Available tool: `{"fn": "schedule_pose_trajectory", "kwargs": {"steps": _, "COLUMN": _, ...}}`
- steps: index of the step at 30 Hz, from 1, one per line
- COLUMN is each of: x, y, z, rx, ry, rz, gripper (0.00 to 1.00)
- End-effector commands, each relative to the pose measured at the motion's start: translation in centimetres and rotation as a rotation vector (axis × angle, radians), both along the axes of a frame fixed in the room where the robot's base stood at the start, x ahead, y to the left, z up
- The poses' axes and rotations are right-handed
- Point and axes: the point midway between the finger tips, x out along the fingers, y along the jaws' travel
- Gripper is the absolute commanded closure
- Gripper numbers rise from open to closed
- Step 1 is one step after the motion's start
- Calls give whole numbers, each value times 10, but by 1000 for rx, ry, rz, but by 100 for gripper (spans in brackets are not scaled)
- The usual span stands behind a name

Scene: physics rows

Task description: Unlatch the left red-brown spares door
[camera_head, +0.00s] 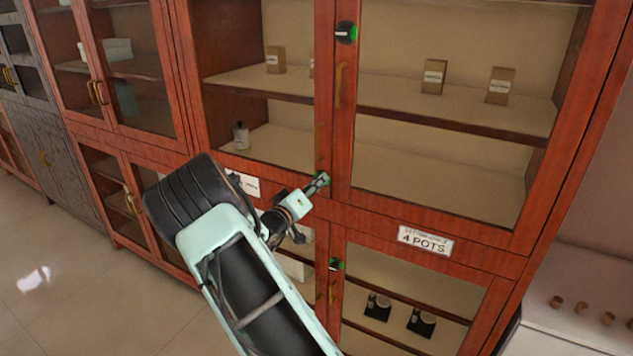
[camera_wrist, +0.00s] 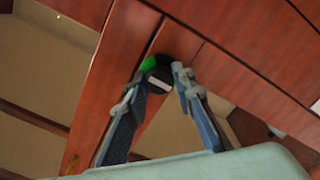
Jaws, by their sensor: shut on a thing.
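The red-brown cabinet has a glazed upper left door (camera_head: 257,100). A round black latch knob with a green mark (camera_head: 325,177) sits low on the frame by that door's inner edge, mostly hidden by my fingers. In the wrist view the knob (camera_wrist: 150,63) shows its green part at upper left and a pale bar on its face. My gripper (camera_head: 319,184) is shut on this knob; in the wrist view its two fingers (camera_wrist: 161,80) flank it. The door looks closed. A white label (camera_head: 243,184) below it is partly hidden by my arm and unreadable.
Similar knobs sit on the upper right door (camera_head: 346,33) and lower right door (camera_head: 336,265). A "4 POTS" sign (camera_head: 425,240) is at right. Small boxes (camera_head: 434,76) stand behind glass. A white counter (camera_head: 575,320) is at lower right. The floor (camera_head: 70,290) at left is clear.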

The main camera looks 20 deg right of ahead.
Motion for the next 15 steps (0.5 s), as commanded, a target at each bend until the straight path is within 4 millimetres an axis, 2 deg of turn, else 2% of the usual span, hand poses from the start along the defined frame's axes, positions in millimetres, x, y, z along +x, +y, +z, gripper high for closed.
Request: {"fn": "schedule_pose_trajectory", "kwargs": {"steps": 15, "x": 0, "y": 0, "z": 0, "rx": -21, "ry": 26, "rz": 1, "gripper": 100}}
